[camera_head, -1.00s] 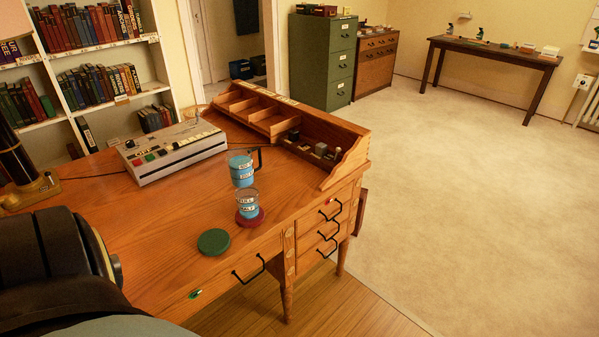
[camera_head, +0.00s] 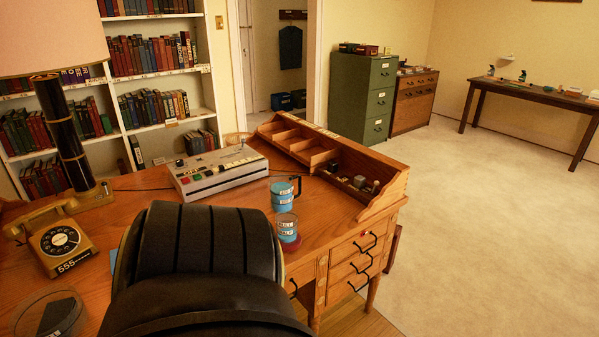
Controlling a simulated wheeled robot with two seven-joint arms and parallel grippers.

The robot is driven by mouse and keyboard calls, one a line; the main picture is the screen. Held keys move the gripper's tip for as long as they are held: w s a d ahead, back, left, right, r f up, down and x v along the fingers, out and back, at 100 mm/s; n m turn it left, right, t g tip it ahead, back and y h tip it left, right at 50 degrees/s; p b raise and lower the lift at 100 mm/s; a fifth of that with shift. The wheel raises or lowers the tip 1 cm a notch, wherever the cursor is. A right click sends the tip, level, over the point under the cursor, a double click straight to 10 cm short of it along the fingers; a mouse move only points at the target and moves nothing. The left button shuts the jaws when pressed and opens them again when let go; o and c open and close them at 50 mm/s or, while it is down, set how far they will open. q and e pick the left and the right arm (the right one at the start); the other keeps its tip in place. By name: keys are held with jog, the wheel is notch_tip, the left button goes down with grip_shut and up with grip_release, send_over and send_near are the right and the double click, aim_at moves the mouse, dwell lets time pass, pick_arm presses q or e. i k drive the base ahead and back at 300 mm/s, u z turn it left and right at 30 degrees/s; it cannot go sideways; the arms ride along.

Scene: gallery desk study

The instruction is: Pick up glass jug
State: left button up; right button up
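A clear vessel with a dark handle and blue, white-labelled contents (camera_head: 283,194), which looks like the glass jug, stands on the wooden desk (camera_head: 140,190) right of the grey control box. A similar clear glass with blue contents (camera_head: 287,226) stands just in front of it on a red coaster (camera_head: 291,244). I see no handle on this nearer one. Neither gripper shows, and nothing visible touches the two vessels.
The grey control box (camera_head: 218,172) lies left of the vessels. A raised compartment rack (camera_head: 385,200) edges the desk behind and right. A yellow telephone (camera_head: 58,245), a lamp (camera_head: 62,140) and a round glass dish (camera_head: 48,314) stand at left. The floor at right is clear.

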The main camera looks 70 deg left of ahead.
aim_at(286, 192)
jog(key=u, duration=0.4)
jog(key=i, duration=1.9)
jog(key=u, duration=1.8)
jog(key=i, duration=0.9)
jog(key=u, duration=0.95)
